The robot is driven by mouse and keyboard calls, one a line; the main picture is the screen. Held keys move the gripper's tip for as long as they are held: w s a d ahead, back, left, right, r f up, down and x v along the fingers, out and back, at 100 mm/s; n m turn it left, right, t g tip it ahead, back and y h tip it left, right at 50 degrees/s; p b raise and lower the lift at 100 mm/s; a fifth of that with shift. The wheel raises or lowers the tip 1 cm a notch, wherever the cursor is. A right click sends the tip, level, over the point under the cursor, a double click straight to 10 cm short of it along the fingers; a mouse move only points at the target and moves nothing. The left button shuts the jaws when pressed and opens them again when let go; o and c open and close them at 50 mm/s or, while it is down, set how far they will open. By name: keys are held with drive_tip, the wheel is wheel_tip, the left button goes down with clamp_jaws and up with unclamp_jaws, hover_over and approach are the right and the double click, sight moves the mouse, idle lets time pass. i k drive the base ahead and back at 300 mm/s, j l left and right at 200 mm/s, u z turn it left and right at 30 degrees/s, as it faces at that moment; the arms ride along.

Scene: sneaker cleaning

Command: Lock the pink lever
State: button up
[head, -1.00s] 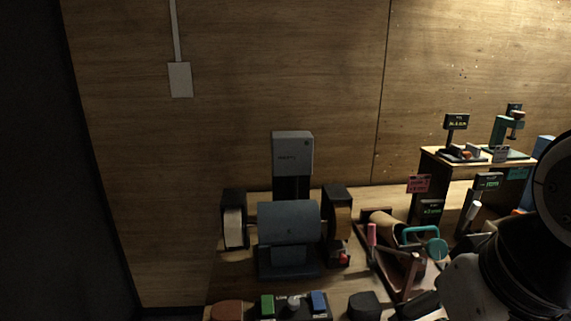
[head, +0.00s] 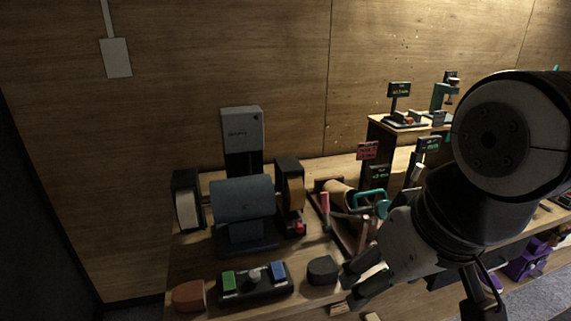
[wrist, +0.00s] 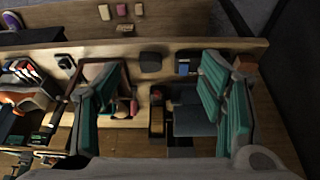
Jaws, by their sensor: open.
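The pink lever (head: 325,208) stands upright on a reddish-brown frame (head: 347,238) on the workbench, right of the bench grinder. A teal handle (head: 370,198) and a tan roll (head: 336,191) are on the same frame. In the wrist view a small pink piece (wrist: 133,107), probably the lever, shows just right of the left finger. My gripper (head: 354,288) is in front of the frame in the head view, apart from the lever. Its two teal fingers (wrist: 160,66) are spread wide in the wrist view with nothing held between them.
The blue-grey bench grinder (head: 242,205) stands left of the frame. A control box (head: 254,282) with green and blue buttons and a dark block (head: 323,269) lie near the front edge. A small raised shelf (head: 400,140) with devices is at the back right.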

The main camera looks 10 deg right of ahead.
sight(327, 227)
drive_tip(key=i+z, duration=0.15)
drive_tip(key=i, duration=0.45)
drive_tip(key=i+j+z, duration=0.15)
drive_tip(key=i, duration=0.45)
